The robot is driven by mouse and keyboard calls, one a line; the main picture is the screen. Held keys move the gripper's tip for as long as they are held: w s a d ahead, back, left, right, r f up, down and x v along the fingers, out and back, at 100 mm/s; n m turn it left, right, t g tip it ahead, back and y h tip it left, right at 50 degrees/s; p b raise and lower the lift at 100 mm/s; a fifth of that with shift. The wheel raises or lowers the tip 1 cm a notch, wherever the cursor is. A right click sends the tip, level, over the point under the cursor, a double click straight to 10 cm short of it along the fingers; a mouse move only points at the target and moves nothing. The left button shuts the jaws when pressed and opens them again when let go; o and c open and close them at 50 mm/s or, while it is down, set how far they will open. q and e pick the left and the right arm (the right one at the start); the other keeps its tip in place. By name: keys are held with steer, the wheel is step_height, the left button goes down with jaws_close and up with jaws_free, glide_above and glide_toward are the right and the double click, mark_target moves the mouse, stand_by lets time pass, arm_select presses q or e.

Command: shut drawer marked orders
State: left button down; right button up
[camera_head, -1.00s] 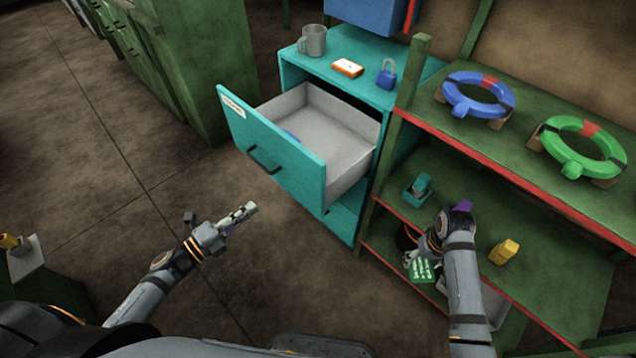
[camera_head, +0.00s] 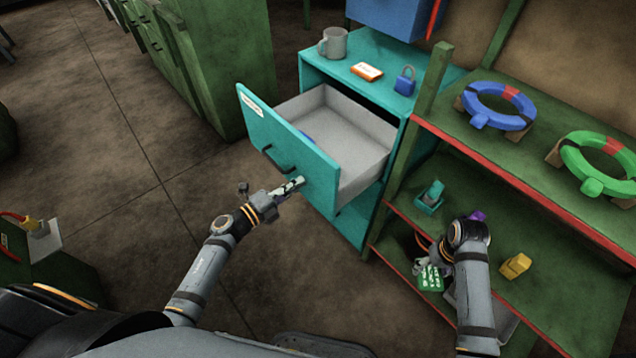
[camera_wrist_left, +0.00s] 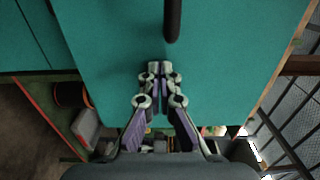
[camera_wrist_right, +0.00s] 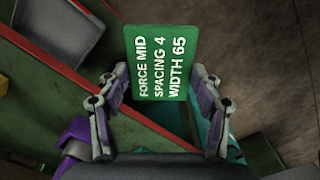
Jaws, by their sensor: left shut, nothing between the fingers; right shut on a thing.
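The teal drawer (camera_head: 290,150) stands pulled out of its teal cabinet (camera_head: 385,85), its grey inside showing with a bit of something blue in it. A white label (camera_head: 251,102) is on its front, too small to read. Its black handle (camera_head: 280,160) also shows in the left wrist view (camera_wrist_left: 173,20). My left gripper (camera_head: 300,182) is shut and empty, fingertips (camera_wrist_left: 160,66) at the drawer front below the handle; I cannot tell whether they touch. My right gripper (camera_wrist_right: 155,88) is shut on a green card (camera_wrist_right: 160,55) reading "FORCE MID SPACING 4 WIDTH 65".
A grey mug (camera_head: 333,42), an orange-and-white box (camera_head: 367,72) and a blue padlock (camera_head: 405,80) stand on the cabinet top. The green shelf (camera_head: 545,165) at right holds blue (camera_head: 500,105) and green (camera_head: 600,162) rings. Floor left of the drawer is clear.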

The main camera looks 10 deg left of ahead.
mark_target(432, 269)
arm_select(q)
steer(key=shift+w, duration=0.1)
